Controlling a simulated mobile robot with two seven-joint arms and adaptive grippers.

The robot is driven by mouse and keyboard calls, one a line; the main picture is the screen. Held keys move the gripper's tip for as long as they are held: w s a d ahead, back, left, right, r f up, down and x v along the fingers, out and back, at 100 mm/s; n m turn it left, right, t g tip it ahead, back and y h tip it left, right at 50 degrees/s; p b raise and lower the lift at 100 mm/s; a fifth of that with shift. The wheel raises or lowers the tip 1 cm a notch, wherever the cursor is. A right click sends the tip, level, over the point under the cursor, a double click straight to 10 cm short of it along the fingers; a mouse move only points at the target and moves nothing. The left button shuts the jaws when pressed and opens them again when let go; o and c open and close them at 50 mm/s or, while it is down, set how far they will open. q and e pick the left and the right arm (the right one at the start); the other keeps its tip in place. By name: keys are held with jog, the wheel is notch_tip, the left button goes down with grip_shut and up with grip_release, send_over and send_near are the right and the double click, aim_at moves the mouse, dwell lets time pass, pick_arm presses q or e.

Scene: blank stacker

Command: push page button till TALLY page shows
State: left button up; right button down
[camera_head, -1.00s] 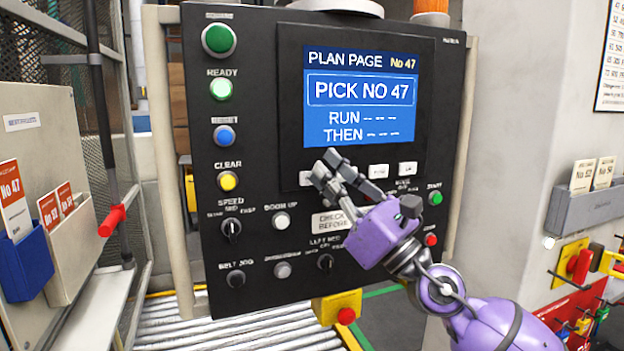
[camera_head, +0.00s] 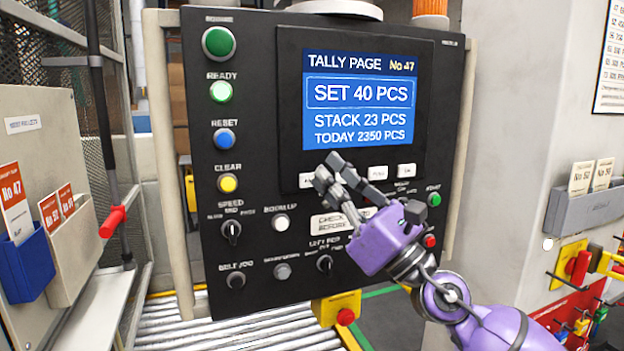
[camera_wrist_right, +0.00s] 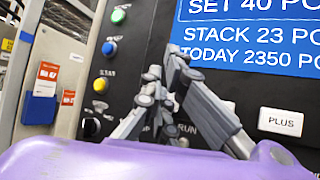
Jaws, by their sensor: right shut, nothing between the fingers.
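The screen (camera_head: 358,100) on the black control panel (camera_head: 270,190) reads TALLY PAGE No 47, SET 40 PCS, STACK 23 PCS, TODAY 2350 PCS. Below it is a row of white buttons. The leftmost button (camera_head: 306,180) is partly behind my right gripper (camera_head: 328,168), so its label is hard to read. My right gripper is shut and empty, its fingertips in front of the panel just below the screen. The right wrist view shows the fingers (camera_wrist_right: 165,75) near the screen's lower edge, beside the PLUS button (camera_wrist_right: 280,121). I cannot tell if they touch the panel. My left gripper is out of view.
Green, blue and yellow buttons and knobs line the panel's left side. A yellow box with a red button (camera_head: 345,315) hangs below. A roller conveyor (camera_head: 240,330) lies underneath. Card holders (camera_head: 25,265) stand at left; a grey card rack (camera_head: 590,205) is on the right wall.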

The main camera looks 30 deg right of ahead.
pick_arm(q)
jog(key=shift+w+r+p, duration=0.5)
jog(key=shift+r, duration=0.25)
pick_arm(e)
jog(key=s, duration=0.2)
jog(key=s+a, duration=0.1)
jog(key=s, duration=0.2)
jog(key=shift+a, duration=0.1)
dwell(1.5)
